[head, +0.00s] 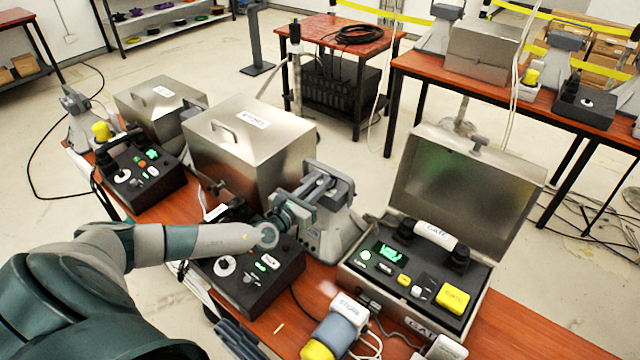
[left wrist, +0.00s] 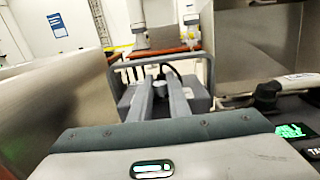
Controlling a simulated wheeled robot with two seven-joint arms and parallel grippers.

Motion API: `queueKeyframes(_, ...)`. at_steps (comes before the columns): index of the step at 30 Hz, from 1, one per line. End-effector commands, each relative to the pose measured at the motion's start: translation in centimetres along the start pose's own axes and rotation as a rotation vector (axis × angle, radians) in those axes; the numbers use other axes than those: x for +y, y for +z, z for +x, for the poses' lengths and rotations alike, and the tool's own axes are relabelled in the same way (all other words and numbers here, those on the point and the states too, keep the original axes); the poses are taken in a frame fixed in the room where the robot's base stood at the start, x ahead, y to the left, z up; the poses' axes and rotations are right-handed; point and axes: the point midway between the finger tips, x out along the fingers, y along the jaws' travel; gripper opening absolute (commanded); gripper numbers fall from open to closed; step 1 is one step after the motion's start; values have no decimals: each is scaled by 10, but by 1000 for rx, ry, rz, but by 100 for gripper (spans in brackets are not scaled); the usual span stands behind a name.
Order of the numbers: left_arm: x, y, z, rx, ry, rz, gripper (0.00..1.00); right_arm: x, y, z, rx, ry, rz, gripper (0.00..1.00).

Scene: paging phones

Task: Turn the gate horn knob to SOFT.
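A closed steel box (head: 250,150) stands left of the gripper. A grey device labelled STORE (head: 340,318) lies at the front. Bare bench (head: 530,330) shows at the right.

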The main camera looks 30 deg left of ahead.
Motion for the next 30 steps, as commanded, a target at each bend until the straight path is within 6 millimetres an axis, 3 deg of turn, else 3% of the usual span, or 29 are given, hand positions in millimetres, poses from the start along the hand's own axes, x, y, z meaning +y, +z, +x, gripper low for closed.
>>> queueKeyframes(8,-2,4,1,-4,35,-3,0,1,-1,-11,0,1,0,31)
queueKeyframes(21,-2,5,1,-5,296,-4,0,2,-4,-51,-1,1,0,31)
queueKeyframes(30,1,2,1,-3,386,0,0,2,-5,-55,-1,1,0,31)
